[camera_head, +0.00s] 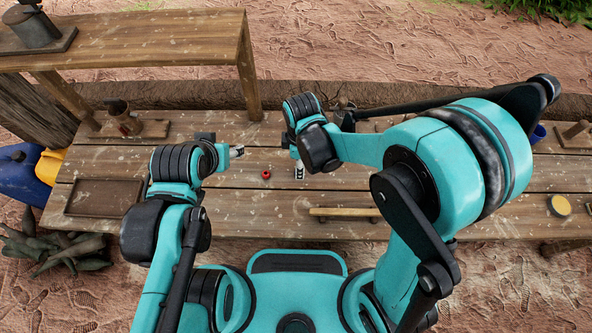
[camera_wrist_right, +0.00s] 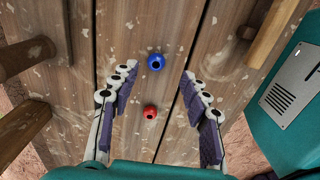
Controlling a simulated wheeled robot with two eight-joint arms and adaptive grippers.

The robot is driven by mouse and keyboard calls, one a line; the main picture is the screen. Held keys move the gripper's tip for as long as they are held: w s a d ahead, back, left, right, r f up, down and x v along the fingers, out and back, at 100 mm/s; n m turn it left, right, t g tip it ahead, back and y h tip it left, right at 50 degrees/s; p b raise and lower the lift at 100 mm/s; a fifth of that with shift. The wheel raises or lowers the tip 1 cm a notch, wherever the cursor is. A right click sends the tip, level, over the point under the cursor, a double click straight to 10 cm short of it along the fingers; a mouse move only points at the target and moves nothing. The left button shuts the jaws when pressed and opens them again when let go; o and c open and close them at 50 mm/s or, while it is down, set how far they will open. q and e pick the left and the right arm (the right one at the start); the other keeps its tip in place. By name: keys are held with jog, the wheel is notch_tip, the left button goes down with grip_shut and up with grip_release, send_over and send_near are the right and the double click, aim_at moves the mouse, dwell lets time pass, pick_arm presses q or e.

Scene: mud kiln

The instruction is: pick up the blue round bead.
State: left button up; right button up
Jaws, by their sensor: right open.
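The blue round bead (camera_wrist_right: 155,62) lies on the wooden tabletop in the right wrist view. It has a dark hole facing up. My right gripper (camera_wrist_right: 159,76) is open above the table, and the blue bead shows between its two fingertips, a little beyond them. I cannot make out the blue bead in the head view, where my right gripper (camera_head: 299,171) points down at the table. My left gripper (camera_head: 237,152) is over the table to the left; its jaw opening is too small to judge.
A red bead (camera_wrist_right: 150,112) lies near the blue one and also shows in the head view (camera_head: 266,174). A wooden bar (camera_head: 343,213) lies near the table's front edge. A shallow tray (camera_head: 72,211) is at the left. A raised shelf (camera_head: 170,63) stands at the back left.

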jog(key=f, duration=0.1)
jog(key=f+b, duration=0.1)
jog(key=f, duration=0.1)
jog(key=f+b, duration=0.1)
jog(key=f, duration=0.1)
jog(key=shift+w+a+f, duration=0.1)
jog(key=shift+w+a, duration=0.1)
jog(key=shift+w, duration=0.1)
jog(key=c, duration=0.9)
